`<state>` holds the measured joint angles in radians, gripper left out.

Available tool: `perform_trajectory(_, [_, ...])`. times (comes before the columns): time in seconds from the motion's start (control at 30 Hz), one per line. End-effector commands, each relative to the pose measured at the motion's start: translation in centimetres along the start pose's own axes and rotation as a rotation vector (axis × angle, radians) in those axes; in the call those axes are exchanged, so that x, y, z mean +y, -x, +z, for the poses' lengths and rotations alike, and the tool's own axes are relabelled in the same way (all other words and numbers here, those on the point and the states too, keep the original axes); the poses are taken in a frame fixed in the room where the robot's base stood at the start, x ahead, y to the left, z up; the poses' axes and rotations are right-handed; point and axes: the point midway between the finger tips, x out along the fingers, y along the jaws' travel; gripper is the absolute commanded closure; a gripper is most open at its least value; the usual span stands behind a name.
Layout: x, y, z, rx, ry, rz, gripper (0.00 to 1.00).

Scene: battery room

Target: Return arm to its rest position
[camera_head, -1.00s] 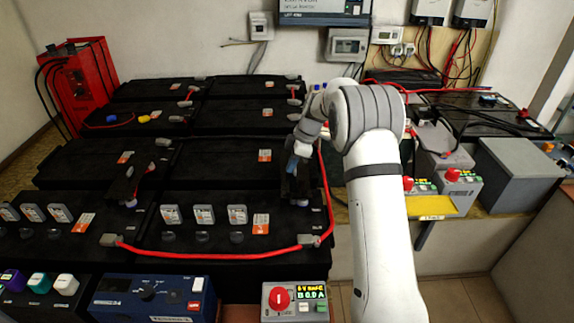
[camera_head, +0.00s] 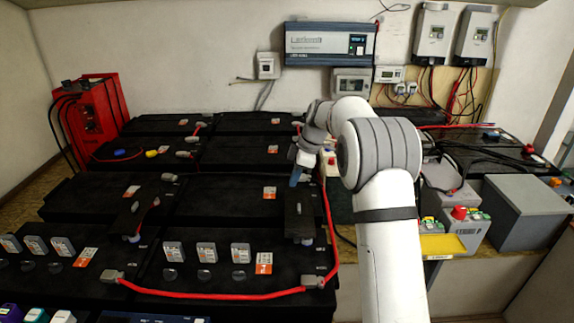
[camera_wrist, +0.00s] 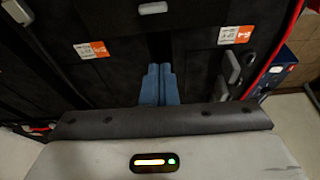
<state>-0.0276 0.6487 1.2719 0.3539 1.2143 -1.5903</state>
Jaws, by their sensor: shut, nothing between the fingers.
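My white and grey arm rises at the right of centre in the head view and bends left over the black batteries. My gripper (camera_head: 296,180) shows blue fingers pointing down above the battery bank. In the wrist view my gripper (camera_wrist: 160,84) has its two blue fingers together with nothing between them. Black batteries (camera_head: 215,180) with orange-white labels lie beneath. A red cable (camera_head: 215,296) runs along their front and up the right side, beside my gripper. Whether the fingertips touch anything cannot be told.
A red charger (camera_head: 92,115) stands at the back left. An inverter (camera_head: 330,44) and wall boxes (camera_head: 433,34) hang on the back wall. A grey box (camera_head: 520,212) and a yellow-fronted unit (camera_head: 443,245) stand at the right. Loose cables lie near the right batteries.

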Motion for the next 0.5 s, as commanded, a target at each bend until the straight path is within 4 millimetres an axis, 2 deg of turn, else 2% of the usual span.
perform_trajectory(0.17, [-3.6, 4.6, -0.1, -0.034, -0.158, 0.032, 1.0])
perform_trajectory(0.3, [-8.4, 8.5, 0.3, -0.071, -0.356, 0.073, 1.0])
perform_trajectory(0.5, [-15.9, 12.6, 1.3, -0.108, -0.638, 0.145, 1.0])
